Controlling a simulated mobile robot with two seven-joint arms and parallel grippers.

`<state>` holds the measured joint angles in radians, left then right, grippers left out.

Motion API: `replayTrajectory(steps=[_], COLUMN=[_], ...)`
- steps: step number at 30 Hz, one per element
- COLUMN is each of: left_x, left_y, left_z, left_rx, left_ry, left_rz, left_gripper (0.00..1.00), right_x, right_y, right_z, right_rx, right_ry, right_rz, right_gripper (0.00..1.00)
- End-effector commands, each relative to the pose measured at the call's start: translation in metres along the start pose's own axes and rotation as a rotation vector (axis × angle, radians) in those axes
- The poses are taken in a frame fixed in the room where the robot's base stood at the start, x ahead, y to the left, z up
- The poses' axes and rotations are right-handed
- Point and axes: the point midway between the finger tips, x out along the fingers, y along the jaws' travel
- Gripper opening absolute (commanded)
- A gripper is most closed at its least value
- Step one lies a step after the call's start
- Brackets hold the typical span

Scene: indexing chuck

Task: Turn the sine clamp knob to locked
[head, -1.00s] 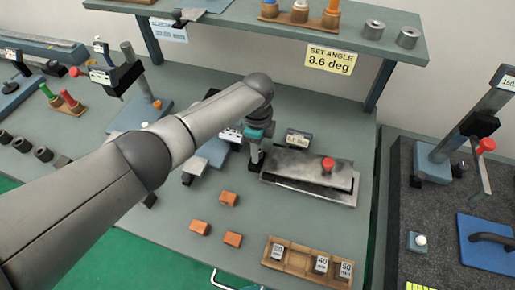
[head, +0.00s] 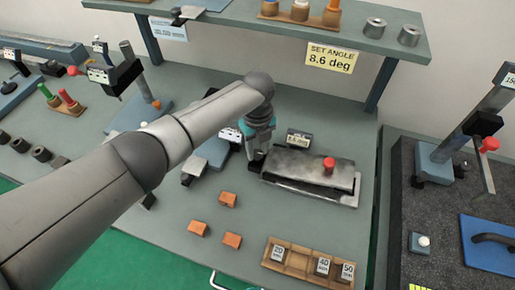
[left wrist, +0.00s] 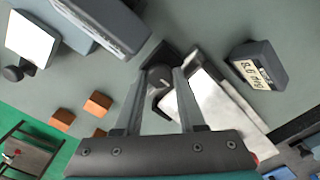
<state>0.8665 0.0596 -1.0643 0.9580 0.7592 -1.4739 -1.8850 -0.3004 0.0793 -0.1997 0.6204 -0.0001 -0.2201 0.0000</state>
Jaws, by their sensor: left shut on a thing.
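The sine plate (head: 305,169) is a worn grey metal slab on a base on the bench, with a red ball knob (head: 328,164) on top. A dark round knob (left wrist: 160,76) sits by its left end and shows in the left wrist view. My left gripper (left wrist: 158,80) is shut on this dark knob, one finger on each side. In the head view the left gripper (head: 257,160) reaches down there, and its fingers largely hide the knob. Its locked or unlocked marking cannot be read. My right gripper is not in view.
A small angle readout (head: 298,138) stands behind the plate. A block rack (head: 292,263) lies in front, with several orange blocks (head: 228,199) to its left. A shelf (head: 300,30) with a set angle sign (head: 332,58) overhangs the back. Bench between is mostly clear.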

Motion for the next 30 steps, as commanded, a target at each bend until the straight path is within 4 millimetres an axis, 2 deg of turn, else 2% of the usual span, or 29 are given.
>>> replayTrajectory(steps=[19, 20, 23, 30], left_x=[-0.0010, -0.0010, -0.0009, -0.0009], left_y=[-0.0003, -0.0003, -0.0003, -0.0002], left_z=[0.0007, 0.0007, 0.0006, 0.0002], left_rx=[0.051, 0.050, 0.050, 0.049], left_ry=[-0.002, -0.002, -0.001, -0.001], left_rz=[-0.001, -0.001, -0.001, -0.001], left_gripper=[0.00, 0.41, 0.52, 0.52], right_x=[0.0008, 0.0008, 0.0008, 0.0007], right_y=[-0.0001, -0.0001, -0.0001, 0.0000], right_z=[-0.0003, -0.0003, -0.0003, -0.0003], right_rx=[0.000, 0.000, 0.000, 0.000], right_ry=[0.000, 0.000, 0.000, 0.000], right_rz=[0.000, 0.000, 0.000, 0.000], right_gripper=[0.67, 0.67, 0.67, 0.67])
